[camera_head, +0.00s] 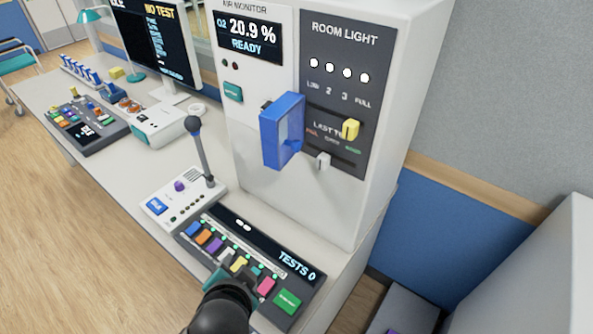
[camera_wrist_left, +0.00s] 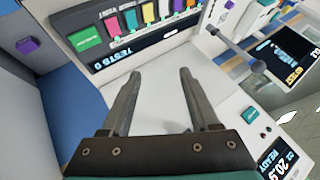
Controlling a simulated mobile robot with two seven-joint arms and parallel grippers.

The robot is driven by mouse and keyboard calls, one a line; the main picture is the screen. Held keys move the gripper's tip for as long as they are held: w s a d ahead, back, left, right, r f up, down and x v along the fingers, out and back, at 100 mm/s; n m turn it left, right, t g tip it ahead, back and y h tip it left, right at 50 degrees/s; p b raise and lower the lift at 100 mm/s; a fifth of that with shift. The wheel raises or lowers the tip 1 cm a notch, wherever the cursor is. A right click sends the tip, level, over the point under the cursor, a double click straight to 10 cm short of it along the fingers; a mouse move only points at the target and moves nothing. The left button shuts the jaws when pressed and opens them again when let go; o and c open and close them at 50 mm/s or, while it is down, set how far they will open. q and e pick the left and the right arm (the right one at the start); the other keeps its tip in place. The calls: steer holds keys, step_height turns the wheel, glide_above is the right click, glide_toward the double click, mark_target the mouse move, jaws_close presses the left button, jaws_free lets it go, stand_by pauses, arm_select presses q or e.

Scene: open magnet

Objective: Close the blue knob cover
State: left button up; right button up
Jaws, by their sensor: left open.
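The blue knob cover (camera_head: 282,132) is on the front of the white air monitor cabinet (camera_head: 290,205) in the head view. It stands swung out from the cabinet face, its paler hollow inside turned to the right. Any knob behind it is hidden. My left gripper (camera_wrist_left: 157,76) is open in the left wrist view, with nothing between its fingers. In the head view my dark left wrist is low in the picture, over the front of the TESTS panel, well below the cover and apart from it; its fingers are hidden there. My right gripper is not in view.
The dark TESTS panel (camera_head: 213,215) with coloured buttons lies below the cabinet. A yellow knob (camera_head: 350,129) and a white slider (camera_head: 323,161) are on the room light panel at right.

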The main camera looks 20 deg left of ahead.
arm_select(q)
steer(key=w+d+r+m+t+y, duration=0.1)
steer(key=w+r+m+t+y, duration=0.1)
steer(key=w+r+m+t, duration=0.5)
steer(key=m+t+h, duration=0.2)
steer(key=m+t, duration=0.1)
steer(key=m, duration=0.1)
glide_toward(295, 150)
steer(key=p+x, duration=0.4)
steer(key=x, duration=0.6)
steer(key=shift+w, duration=0.7)
jaws_close()
